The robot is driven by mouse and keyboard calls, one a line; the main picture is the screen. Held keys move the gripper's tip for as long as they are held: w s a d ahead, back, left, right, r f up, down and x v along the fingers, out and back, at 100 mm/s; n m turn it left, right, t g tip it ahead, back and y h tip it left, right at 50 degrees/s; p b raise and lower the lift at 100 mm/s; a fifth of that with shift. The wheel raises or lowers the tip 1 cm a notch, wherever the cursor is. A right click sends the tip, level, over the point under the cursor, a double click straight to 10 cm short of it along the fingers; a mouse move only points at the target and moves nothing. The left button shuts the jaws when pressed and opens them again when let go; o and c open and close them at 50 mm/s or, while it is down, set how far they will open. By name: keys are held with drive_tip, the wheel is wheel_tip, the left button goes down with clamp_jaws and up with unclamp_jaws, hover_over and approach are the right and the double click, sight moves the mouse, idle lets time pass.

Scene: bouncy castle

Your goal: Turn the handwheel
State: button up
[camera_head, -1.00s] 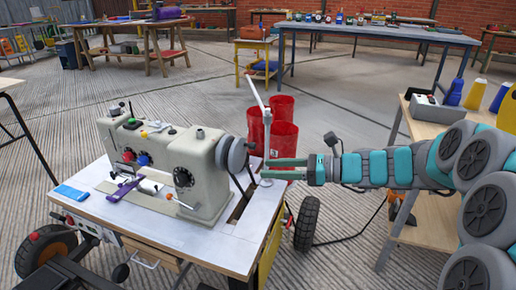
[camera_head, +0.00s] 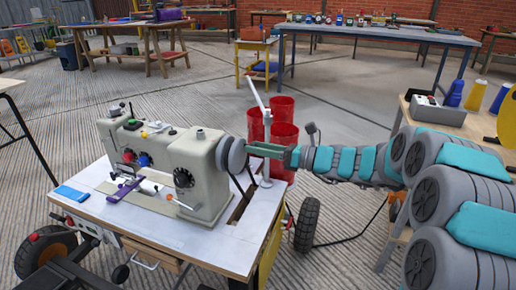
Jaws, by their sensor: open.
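The handwheel (camera_head: 232,154) is a grey disc on the right end of a cream sewing machine (camera_head: 200,150). The machine stands on a white table (camera_head: 185,232). My gripper (camera_head: 251,147) reaches in from the right, with its green fingers pointing left at the handwheel's rim. The fingers are open, and their tips are at or very near the wheel's right side. I cannot tell whether they touch it or whether the rim lies between them.
A white upright stand (camera_head: 267,140) with a slanted arm rises from the table's right edge, close beside my gripper. Red bins (camera_head: 284,135) stand behind it. A wooden workbench (camera_head: 463,128) with a grey box (camera_head: 438,110) is at right.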

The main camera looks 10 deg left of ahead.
clamp_jaws()
idle(0.5)
